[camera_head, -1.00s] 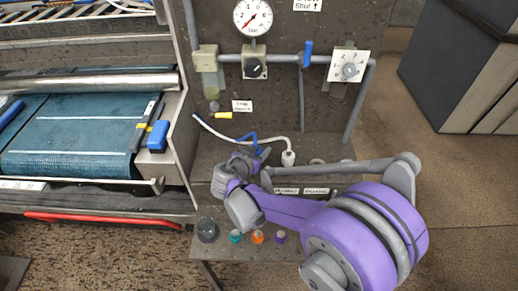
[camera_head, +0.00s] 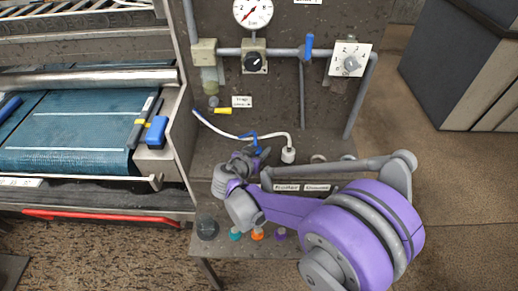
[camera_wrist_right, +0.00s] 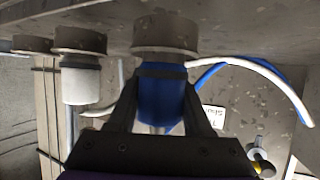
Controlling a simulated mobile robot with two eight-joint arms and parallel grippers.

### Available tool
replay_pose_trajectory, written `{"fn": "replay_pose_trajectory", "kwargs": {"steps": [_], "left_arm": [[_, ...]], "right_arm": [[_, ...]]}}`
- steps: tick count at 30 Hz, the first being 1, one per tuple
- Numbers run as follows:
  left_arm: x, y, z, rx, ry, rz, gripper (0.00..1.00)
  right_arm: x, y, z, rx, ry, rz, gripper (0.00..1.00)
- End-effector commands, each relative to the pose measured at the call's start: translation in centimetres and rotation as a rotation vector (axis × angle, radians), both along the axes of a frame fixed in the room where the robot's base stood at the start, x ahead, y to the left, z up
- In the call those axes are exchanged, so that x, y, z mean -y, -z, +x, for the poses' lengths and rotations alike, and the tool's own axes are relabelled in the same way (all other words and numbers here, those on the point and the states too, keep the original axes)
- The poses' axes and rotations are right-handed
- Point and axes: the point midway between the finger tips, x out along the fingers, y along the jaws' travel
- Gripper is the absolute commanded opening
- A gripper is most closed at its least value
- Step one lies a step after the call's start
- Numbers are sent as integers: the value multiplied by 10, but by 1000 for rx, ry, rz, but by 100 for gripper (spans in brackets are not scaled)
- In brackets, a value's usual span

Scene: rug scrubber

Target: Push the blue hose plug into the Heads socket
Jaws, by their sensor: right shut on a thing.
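The blue hose plug shows in the right wrist view (camera_wrist_right: 160,105), between the fingers of my right gripper (camera_wrist_right: 160,112), which is shut on it. The plug's end meets a grey socket ring (camera_wrist_right: 165,38); how deep it sits is hidden. In the head view my right gripper (camera_head: 262,156) is at the panel's lower shelf, left of the white plug (camera_head: 288,155). The blue hose (camera_head: 247,134) rises behind the gripper. The label of this socket is hidden by my arm, so I cannot read Heads. My left gripper is not in view.
The white plug sits in the neighbouring socket, and a further socket (camera_wrist_right: 32,45) is empty. A white hose (camera_head: 220,131) runs close behind the gripper. Gauge (camera_head: 253,12), dial (camera_head: 351,63) and pipes stand above. Coloured caps (camera_head: 257,234) lie on the lower ledge.

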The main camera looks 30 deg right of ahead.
Motion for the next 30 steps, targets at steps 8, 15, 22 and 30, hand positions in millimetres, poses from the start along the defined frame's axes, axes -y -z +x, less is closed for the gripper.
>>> {"fn": "replay_pose_trajectory", "kwargs": {"steps": [8,15,22,30], "left_arm": [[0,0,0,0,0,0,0],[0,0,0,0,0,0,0],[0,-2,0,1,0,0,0],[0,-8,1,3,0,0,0]], "right_arm": [[0,0,0,0,0,0,84],[0,0,0,0,0,0,85],[-13,-8,-9,-1,-4,1,85],[-53,-32,-37,0,-5,1,85]]}}
